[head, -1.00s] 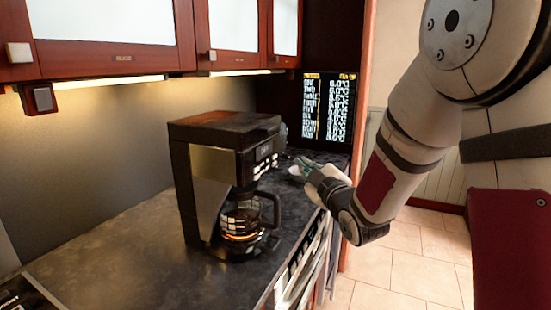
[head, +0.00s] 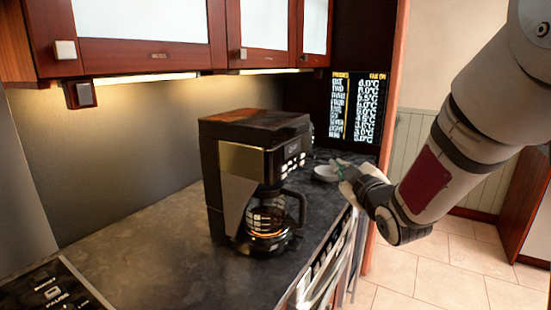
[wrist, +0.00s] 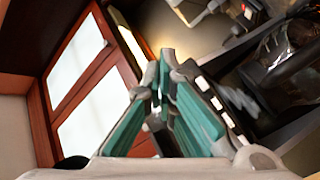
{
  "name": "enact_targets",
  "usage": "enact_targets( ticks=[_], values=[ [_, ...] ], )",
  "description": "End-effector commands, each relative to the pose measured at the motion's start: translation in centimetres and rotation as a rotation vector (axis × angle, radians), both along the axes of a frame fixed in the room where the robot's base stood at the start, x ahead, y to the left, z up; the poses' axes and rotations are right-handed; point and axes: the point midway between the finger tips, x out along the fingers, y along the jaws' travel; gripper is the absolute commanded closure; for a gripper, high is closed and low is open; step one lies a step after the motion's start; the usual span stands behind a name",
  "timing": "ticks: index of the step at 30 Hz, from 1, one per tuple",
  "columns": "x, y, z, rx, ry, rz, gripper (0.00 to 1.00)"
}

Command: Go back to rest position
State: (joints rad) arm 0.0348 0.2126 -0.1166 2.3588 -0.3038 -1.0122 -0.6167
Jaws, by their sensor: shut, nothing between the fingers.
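My gripper (head: 343,172) is at the end of my arm, over the right edge of the counter and to the right of the coffee maker in the head view. In the wrist view its teal-padded fingers (wrist: 163,72) come together at the tips, with no object seen between them. The gripper looks apart from the coffee maker (head: 256,180). My arm comes in from the upper right of the head view.
The dark counter (head: 130,232) is clear left of the coffee maker, up to a black panel (head: 52,287) at lower left. Red-framed cabinets (head: 150,55) hang above. Tiled floor (head: 430,265) is open at right.

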Motion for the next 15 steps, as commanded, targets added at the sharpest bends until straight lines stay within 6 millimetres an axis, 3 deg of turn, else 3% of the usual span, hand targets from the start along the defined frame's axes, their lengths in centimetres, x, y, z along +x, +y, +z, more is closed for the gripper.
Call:
enact_targets(
  ticks=[2,8,15],
  values=[
    [-1.3,-0.3,0.9,0.038,0.069,-0.032,1.00],
    [-6.5,-1.1,1.1,0.176,0.312,-0.143,1.00],
    [-15.6,-1.0,0.2,0.354,0.602,-0.285,1.00]
  ],
)
